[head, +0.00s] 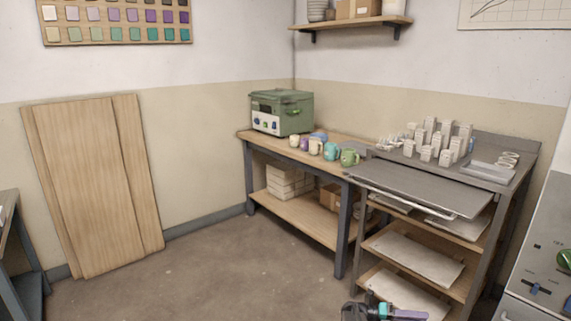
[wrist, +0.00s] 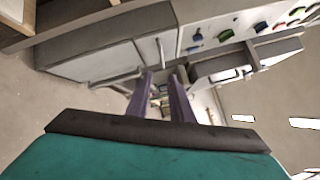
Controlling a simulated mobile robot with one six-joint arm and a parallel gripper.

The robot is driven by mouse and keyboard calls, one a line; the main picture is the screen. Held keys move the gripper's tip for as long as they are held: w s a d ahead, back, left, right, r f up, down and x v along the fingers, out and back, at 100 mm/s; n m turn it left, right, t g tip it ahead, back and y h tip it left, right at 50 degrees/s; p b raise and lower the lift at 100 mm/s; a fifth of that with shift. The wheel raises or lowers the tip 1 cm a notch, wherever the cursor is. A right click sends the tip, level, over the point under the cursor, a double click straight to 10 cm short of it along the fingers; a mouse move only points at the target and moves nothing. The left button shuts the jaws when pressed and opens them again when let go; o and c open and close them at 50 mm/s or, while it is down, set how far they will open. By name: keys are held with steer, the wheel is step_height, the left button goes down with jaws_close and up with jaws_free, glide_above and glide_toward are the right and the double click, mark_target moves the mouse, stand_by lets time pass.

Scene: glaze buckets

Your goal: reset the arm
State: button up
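My gripper (wrist: 163,80) shows in the wrist view as two purple fingers reaching away from a dark bar and a teal body. The fingers stand apart, with a gap between them and nothing held. In the head view, part of my arm and gripper, dark with teal and purple pieces, shows at the bottom edge, right of centre, in front of the shelf rack (head: 471,262). It looks clear of the rack, though the exact distance cannot be told.
A wooden table (head: 264,136) holds a green kiln-like box (head: 281,112) and several coloured mugs. The rack top carries several pale pieces. A grey control panel (head: 541,262) stands at right. Wooden boards (head: 97,180) lean on the left wall. The middle floor is clear.

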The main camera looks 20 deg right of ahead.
steer(key=s+a+f+m+t+y+p, duration=0.1)
steer(key=s+a+m+y+p, duration=0.4)
steer(key=a, duration=1.3)
steer(key=s+a+f+m+t+y+p, duration=0.2)
steer(key=s+a+m+y+p, duration=0.3)
steer(key=s+a+m, duration=0.6)
steer(key=s+a+f+m+t+y+p, duration=0.1)
steer(key=s+a+f+m+y+p, duration=0.2)
steer(key=s+a+m, duration=0.6)
steer(key=shift+s+a+t+y+p, duration=0.3)
steer(key=shift+a+y+p, duration=1.05)
steer(key=shift+a, duration=6.85)
steer(key=shift+y+b, duration=0.25)
steer(key=shift+b, duration=0.05)
